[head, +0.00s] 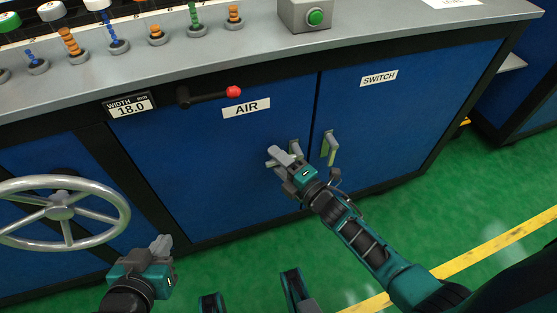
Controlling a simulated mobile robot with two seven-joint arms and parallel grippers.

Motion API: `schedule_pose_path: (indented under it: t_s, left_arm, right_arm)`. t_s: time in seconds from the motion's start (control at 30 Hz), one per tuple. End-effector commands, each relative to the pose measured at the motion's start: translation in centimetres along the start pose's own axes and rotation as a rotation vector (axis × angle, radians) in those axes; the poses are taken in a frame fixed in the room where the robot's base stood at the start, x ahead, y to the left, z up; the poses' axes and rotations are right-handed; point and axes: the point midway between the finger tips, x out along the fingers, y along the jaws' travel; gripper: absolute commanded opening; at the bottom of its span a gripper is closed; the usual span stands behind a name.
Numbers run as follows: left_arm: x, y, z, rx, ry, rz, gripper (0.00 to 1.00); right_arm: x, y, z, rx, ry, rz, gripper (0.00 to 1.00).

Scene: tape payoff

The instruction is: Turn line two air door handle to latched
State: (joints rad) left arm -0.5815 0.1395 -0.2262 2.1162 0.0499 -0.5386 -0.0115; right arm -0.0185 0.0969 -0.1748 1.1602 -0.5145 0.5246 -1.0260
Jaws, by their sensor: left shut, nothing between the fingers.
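The blue air door (215,165), labelled AIR, is closed in the head view. Its grey handle (294,147) sits near the door's right edge and is partly hidden by my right gripper, so its angle cannot be read. My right gripper (276,159) is at this handle, its fingers overlapping it in the picture. I cannot tell whether they grip it. My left gripper (161,244) is shut and empty, low at the left, away from the handle.
The switch door (400,125) has its own handle (329,148) just right of my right gripper. A handwheel (62,212) stands at the left near my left gripper. A black lever with a red knob (233,92) sits above the AIR label. Green floor lies in front.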

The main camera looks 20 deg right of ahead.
Motion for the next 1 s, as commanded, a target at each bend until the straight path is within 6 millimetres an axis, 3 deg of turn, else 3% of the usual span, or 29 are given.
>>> schedule_pose_path:
  t_s: [0.07, 0.43, 1.0]
  left_arm:
    - [-0.01, -0.02, -0.04, 0.002, 0.001, 0.000, 0.00]
    - [-0.01, -0.07, -0.05, 0.005, 0.003, 0.000, 0.00]
    - [0.01, -0.14, 0.00, 0.005, 0.002, -0.002, 0.00]
  right_arm:
    - [-0.01, 0.00, -0.01, 0.000, 0.000, 0.000, 0.36]
    - [-0.04, 0.00, 0.00, 0.000, 0.000, 0.000, 0.00]
    - [-0.06, -0.10, 0.01, -0.016, 0.000, -0.006, 0.00]
